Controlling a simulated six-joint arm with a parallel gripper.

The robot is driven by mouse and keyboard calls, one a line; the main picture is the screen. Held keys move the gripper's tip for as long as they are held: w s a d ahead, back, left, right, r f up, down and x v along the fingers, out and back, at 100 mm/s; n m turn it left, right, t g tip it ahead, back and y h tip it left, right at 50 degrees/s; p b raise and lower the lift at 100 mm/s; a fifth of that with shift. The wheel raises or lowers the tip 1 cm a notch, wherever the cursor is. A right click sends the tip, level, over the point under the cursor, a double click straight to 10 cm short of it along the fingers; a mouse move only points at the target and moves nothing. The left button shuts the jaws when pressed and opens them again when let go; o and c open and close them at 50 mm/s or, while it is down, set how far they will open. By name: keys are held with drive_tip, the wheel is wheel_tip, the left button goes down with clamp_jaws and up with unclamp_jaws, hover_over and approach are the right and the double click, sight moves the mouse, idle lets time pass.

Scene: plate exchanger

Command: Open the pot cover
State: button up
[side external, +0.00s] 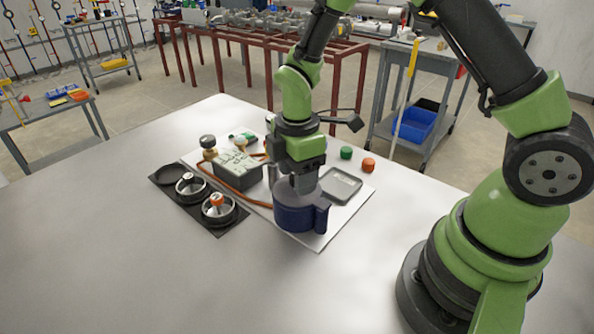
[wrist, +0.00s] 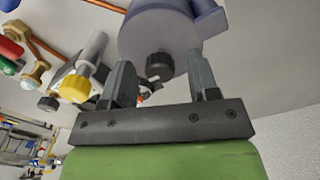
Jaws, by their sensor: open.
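The dark blue pot (side external: 293,217) stands upright on the white sheet, with its handle on the right. Its cover (wrist: 152,35) shows in the wrist view as a grey-blue disc with a black knob (wrist: 159,66) in its middle. The cover is on the pot. My gripper (side external: 297,186) points down right above the pot in the side view. In the wrist view my gripper (wrist: 161,70) is open, with one finger on each side of the knob and a gap on both sides. The side view hides the knob behind the fingers.
A grey tray (side external: 341,186) lies right behind the pot. Green (side external: 346,152) and orange (side external: 368,164) caps sit beyond it. A grey box (side external: 237,170), a copper tube and a black mat (side external: 168,175) with round parts are left. The table front is clear.

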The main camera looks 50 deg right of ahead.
clamp_jaws()
drive_tip(key=n, duration=0.1)
drive_tip(key=a+n, duration=0.1)
drive_tip(key=n, duration=0.1)
drive_tip(key=a+n, duration=0.1)
drive_tip(key=shift+s+a+n, duration=0.25)
drive_tip(key=shift+s+n, duration=0.05)
drive_tip(key=shift+n, duration=0.1)
drive_tip(key=s+a+n, duration=0.2)
drive_tip(key=s+n, duration=0.5)
drive_tip(key=n, duration=1.1)
drive_tip(key=shift+s+a+n, duration=0.3)
drive_tip(key=shift+s+a, duration=0.05)
drive_tip(key=shift+s, duration=0.05)
